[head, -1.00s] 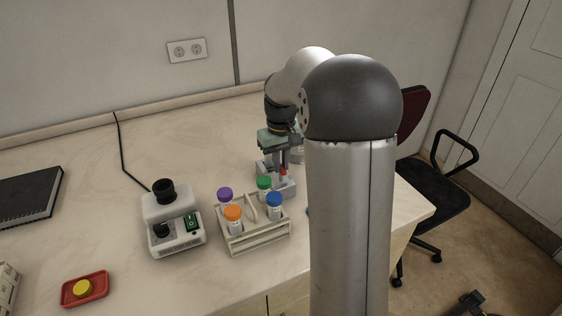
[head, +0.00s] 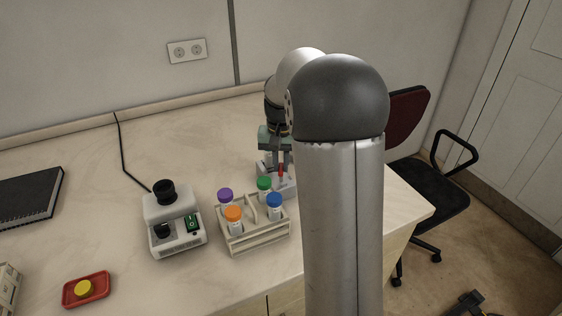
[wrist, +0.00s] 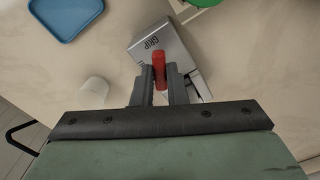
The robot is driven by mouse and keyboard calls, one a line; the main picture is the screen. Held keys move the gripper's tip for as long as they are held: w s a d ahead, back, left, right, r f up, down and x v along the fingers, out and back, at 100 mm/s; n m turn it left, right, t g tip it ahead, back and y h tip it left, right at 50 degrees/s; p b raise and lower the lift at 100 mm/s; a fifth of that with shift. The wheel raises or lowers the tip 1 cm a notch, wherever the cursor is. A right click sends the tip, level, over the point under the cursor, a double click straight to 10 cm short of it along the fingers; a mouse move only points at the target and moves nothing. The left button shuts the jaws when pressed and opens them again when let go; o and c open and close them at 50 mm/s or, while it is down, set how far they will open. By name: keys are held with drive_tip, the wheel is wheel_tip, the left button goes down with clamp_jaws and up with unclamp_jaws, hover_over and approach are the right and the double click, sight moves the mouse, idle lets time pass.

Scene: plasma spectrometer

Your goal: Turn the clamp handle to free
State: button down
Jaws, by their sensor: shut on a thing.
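The clamp is a grey block marked GRIP (wrist: 173,38) with a red handle (wrist: 159,69), seen in the wrist view. My gripper (wrist: 161,80) has one dark finger on each side of the handle and is shut on it. In the head view, the clamp block (head: 289,188) stands on the bench behind the tube rack, and the red handle (head: 281,169) rises from it, below my gripper (head: 278,157). My fingers hide part of the handle. The far side of the block is partly hidden by my arm.
A tube rack (head: 257,241) with several capped tubes stands just in front of the clamp. A white device (head: 178,240) is left of the rack. A red dish (head: 100,286) lies at the front left. A blue tray (wrist: 65,16) and a pale cup-like thing (wrist: 94,91) show in the wrist view.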

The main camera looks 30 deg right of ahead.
sight(281, 167)
drive_tip(key=m+p, duration=0.1)
drive_tip(key=m, duration=0.5)
drive_tip(key=shift+r+m, duration=0.15)
drive_tip(key=shift+m, duration=0.15)
drive_tip(key=m+p, duration=0.1)
drive_tip(key=m, duration=0.4)
drive_tip(key=shift+m, duration=0.4)
drive_tip(key=c, duration=1.4)
unclamp_jaws()
drive_tip(key=shift+c, duration=0.2)
wheel_tip(281, 167, up, 17)
drive_tip(key=shift+r, duration=0.15)
